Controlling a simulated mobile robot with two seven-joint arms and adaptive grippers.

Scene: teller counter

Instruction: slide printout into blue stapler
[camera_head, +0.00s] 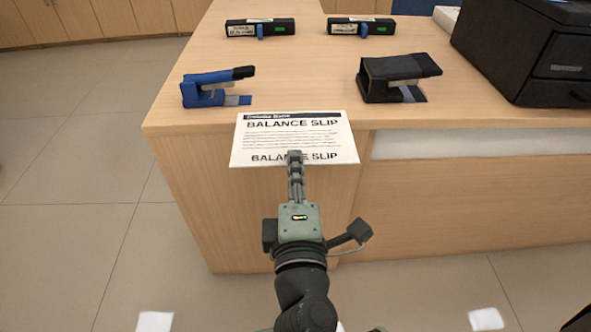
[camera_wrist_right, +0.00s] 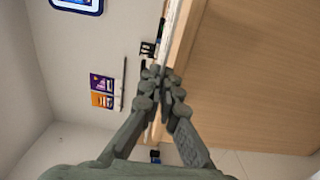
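The printout (camera_head: 290,133), a white sheet headed "BALANCE SLIP", extends past the counter's front edge. My right gripper (camera_head: 295,157) is at the middle of its near edge, with the fingers closed together there. In the right wrist view the fingertips (camera_wrist_right: 160,84) meet at the sheet, which is seen nearly edge-on. The blue stapler (camera_head: 208,88) stands on the counter beyond the sheet and to its left, apart from it, with its opening facing right and forward. My left gripper is not in view.
A black stapler (camera_head: 376,82) stands right of the blue one on the wooden counter (camera_head: 300,62). Two dark labelled devices, one left (camera_head: 247,28) and one right (camera_head: 345,26), lie farther back. A large black box (camera_head: 500,50) fills the right. The counter between the staplers is clear.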

